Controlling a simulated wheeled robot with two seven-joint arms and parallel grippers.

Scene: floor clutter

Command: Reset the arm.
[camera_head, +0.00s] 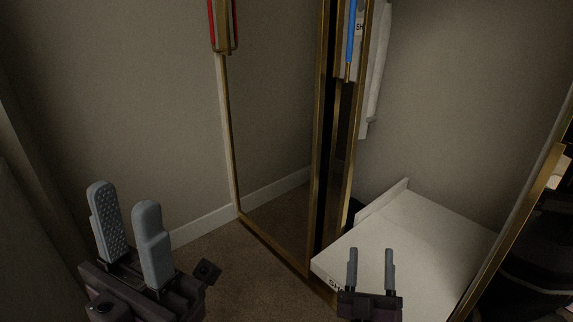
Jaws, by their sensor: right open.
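My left gripper (128,236) is at the lower left of the head view, with its two grey padded fingers pointing up. A gap shows between the fingers, and nothing is between them. My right gripper (370,271) is at the bottom, right of centre. Its two thin fingers stand apart with nothing between them. It appears in front of a white board or box (428,232); I cannot tell whether they touch.
A gold-framed glass or mirror panel (272,130) stands in the middle, with a dark gold-edged post (322,150) beside it. A red-edged item (223,25) and a blue strip (351,32) show at the top. Dark objects (535,245) are at the right. Some carpet (232,275) is clear.

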